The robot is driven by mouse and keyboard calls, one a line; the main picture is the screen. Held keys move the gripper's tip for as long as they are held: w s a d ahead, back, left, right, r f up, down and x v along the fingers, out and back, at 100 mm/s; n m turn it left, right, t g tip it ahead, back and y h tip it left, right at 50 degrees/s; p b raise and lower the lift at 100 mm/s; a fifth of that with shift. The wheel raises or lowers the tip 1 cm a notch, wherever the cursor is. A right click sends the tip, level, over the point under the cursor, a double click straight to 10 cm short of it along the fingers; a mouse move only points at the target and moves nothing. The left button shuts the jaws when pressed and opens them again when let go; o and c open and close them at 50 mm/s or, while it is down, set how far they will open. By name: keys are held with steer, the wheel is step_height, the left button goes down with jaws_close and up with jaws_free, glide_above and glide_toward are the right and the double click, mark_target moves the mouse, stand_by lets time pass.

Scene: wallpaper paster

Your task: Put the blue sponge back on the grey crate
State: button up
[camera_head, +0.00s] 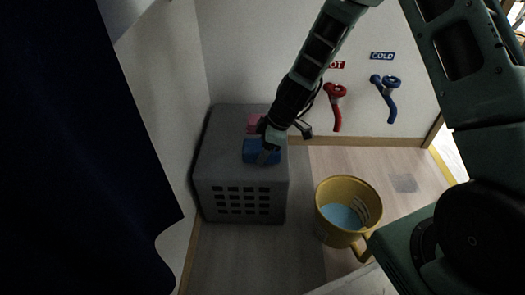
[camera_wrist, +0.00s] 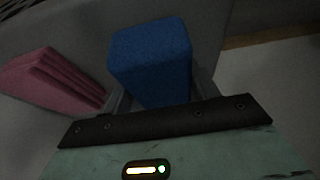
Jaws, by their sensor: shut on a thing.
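The blue sponge (camera_head: 261,152) is at the top of the grey crate (camera_head: 216,150), near its right edge. In the wrist view the blue sponge (camera_wrist: 152,60) stands between the fingers of my gripper (camera_wrist: 160,92). My gripper (camera_head: 268,152) reaches down from the upper right in the head view and is shut on the sponge. I cannot tell whether the sponge touches the crate top or is held just above it. The fingertips are partly hidden by the sponge.
A pink object (camera_head: 254,124) lies on the crate behind the sponge, and in the wrist view the pink stack (camera_wrist: 52,82) is to the left. A yellow bucket (camera_head: 326,190) with pale blue contents stands on the floor to the right. Red (camera_head: 336,108) and blue (camera_head: 387,98) taps are on the wall.

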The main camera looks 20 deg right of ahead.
steer(key=shift+f+b, duration=0.45)
steer(key=shift+b, duration=0.1)
steer(key=o, duration=1)
steer(key=shift+r, duration=0.15)
